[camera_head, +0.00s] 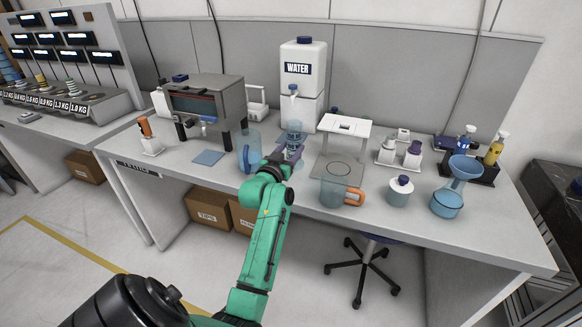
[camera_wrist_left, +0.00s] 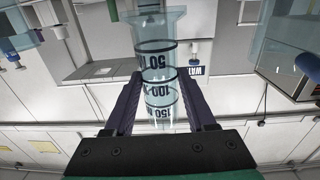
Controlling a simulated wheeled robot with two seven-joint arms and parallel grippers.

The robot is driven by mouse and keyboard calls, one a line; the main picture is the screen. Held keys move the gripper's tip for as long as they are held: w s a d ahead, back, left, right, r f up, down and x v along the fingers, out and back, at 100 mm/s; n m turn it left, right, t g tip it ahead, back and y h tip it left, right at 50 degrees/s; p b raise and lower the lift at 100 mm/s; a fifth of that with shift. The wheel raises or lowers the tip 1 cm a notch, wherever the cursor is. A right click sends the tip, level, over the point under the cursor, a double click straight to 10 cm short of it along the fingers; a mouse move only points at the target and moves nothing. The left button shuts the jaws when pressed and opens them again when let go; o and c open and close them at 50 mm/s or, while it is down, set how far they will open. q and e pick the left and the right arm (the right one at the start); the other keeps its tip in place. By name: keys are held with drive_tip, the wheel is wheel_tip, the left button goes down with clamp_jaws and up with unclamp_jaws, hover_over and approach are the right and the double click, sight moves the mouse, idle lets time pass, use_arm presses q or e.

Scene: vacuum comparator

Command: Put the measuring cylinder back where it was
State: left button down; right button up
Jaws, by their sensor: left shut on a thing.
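The measuring cylinder (camera_head: 294,131) is clear blue with dark markings and stands roughly upright in front of the water container (camera_head: 303,70). My left gripper (camera_head: 287,152) is shut around the cylinder's body. In the left wrist view the cylinder (camera_wrist_left: 155,50) appears upside down between the two dark fingers of the gripper (camera_wrist_left: 156,92), with its 50, 100 and 150 marks showing. The gripper hides part of its lower end in the head view, so I cannot tell whether it touches the table. My right gripper is not in view.
A blue jug (camera_head: 248,152) stands close left of the cylinder. A white-topped stand (camera_head: 342,128) and an orange-handled jug (camera_head: 335,190) are to its right.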

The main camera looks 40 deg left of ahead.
use_arm(q)
wheel_tip(320, 180, down, 6)
drive_tip(key=shift+r, duration=0.1)
drive_tip(key=shift+b, duration=0.3)
drive_tip(key=shift+c, duration=1.1)
unclamp_jaws()
drive_tip(key=shift+r, duration=0.1)
drive_tip(key=v, duration=1.2)
drive_tip(key=shift+b, duration=0.3)
drive_tip(key=shift+d, duration=0.1)
